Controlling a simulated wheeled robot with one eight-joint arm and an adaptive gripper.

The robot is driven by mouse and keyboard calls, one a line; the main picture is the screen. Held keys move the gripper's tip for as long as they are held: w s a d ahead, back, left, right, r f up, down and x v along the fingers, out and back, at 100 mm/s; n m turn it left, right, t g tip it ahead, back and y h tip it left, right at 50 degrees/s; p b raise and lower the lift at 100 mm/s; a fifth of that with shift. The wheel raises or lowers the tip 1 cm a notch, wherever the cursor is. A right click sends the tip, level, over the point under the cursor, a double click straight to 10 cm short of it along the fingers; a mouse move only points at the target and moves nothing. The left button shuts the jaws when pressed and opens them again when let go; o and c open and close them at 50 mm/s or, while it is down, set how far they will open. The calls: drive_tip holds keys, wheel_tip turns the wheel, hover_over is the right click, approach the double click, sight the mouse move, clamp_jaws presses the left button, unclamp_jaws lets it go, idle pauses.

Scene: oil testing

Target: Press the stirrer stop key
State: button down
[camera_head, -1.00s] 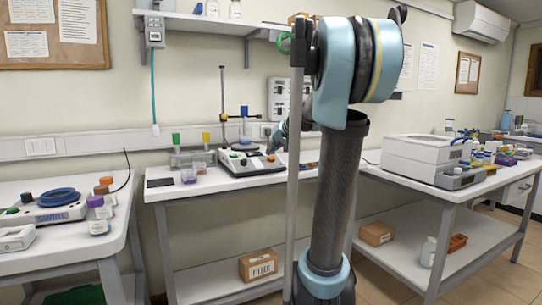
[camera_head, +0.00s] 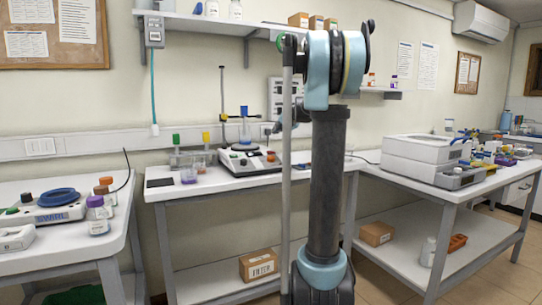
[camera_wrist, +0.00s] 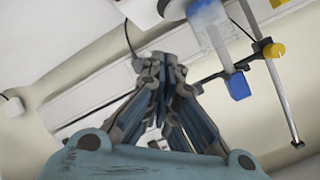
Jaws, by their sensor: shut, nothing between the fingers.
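The stirrer (camera_head: 248,163) is a white and dark unit on the middle bench, with a stand rod, a vessel over its plate and an orange-red round part at its right. Its individual keys are too small to tell apart, so I cannot pick out the stop key. My gripper (camera_head: 277,128) is above the stirrer's right side, partly hidden by my arm, apart from its panel. In the wrist view my gripper (camera_wrist: 160,60) is shut and empty. The clear vessel (camera_wrist: 211,28), blue clamp part (camera_wrist: 237,86) and yellow knob (camera_wrist: 273,50) show to its right.
A dark flat pad (camera_head: 160,183) and small jars (camera_head: 189,175) stand left of the stirrer. A white box-shaped instrument (camera_head: 425,150) is on the right bench. The left bench holds another device (camera_head: 47,208) and bottles. The stand rod (camera_head: 223,105) rises behind the stirrer.

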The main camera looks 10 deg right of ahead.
drive_tip(key=shift+w+a+f, duration=0.15)
drive_tip(key=shift+w+f, duration=0.3)
drive_tip(key=shift+f, duration=0.9)
drive_tip(key=shift+w+a+f, duration=0.2)
drive_tip(key=shift+w+f, duration=0.3)
drive_tip(key=shift+f, duration=0.8)
drive_tip(key=shift+w+a+f, duration=0.15)
drive_tip(key=shift+w+f, duration=0.3)
drive_tip(key=shift+f, duration=0.9)
drive_tip(key=shift+f, duration=0.35)
drive_tip(key=shift+w+f, duration=0.15)
drive_tip(key=shift+f, duration=0.2)
drive_tip(key=shift+s+r, duration=0.25)
drive_tip(key=shift+r, duration=0.5)
drive_tip(key=shift+s+d+r, duration=0.1)
drive_tip(key=shift+s+r, duration=0.15)
drive_tip(key=shift+r, duration=0.55)
drive_tip(key=shift+s+d+r, duration=0.1)
drive_tip(key=shift+s+r, duration=0.2)
drive_tip(key=shift+r, duration=0.5)
drive_tip(key=shift+s+d+r, duration=0.1)
drive_tip(key=shift+s+r, duration=0.15)
drive_tip(key=shift+r, duration=0.55)
